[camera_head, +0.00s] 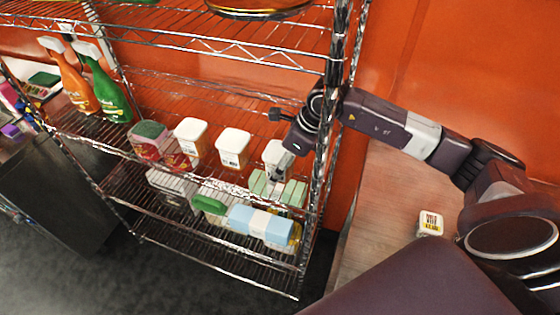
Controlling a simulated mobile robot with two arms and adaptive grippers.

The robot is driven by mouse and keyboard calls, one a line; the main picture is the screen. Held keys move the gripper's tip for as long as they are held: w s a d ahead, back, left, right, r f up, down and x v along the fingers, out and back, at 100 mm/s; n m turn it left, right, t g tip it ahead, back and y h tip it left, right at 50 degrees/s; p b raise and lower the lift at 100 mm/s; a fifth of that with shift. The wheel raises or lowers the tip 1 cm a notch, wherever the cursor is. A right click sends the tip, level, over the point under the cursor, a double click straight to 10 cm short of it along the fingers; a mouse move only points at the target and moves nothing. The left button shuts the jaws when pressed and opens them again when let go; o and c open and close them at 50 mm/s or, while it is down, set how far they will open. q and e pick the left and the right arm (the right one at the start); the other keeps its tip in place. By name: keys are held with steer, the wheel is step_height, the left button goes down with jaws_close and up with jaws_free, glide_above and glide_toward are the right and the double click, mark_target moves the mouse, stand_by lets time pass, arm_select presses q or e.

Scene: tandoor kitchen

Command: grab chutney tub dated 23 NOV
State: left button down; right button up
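Three white lidded tubs stand in a row on the wire shelf: a left tub (191,135), a middle tub (233,148) and a right tub (276,153). They have small labels on their fronts, too small to read a date. My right gripper (280,131) is at the right end of this shelf, just above and beside the right tub. Its fingers look spread apart, with nothing seen between them. The lower finger overlaps the right tub in the picture; I cannot tell whether they touch. My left gripper is not in view.
A small white labelled tub (430,224) sits on the wooden counter (378,215). Orange (72,80) and green (108,92) spray bottles stand at the shelf's left. A chrome post (329,165) is close to my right gripper. The lower shelf holds a light-blue container (260,225).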

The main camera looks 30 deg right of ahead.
steer(key=c, duration=1)
steer(key=shift+c, duration=0.5)
steer(key=shift+r, duration=0.1)
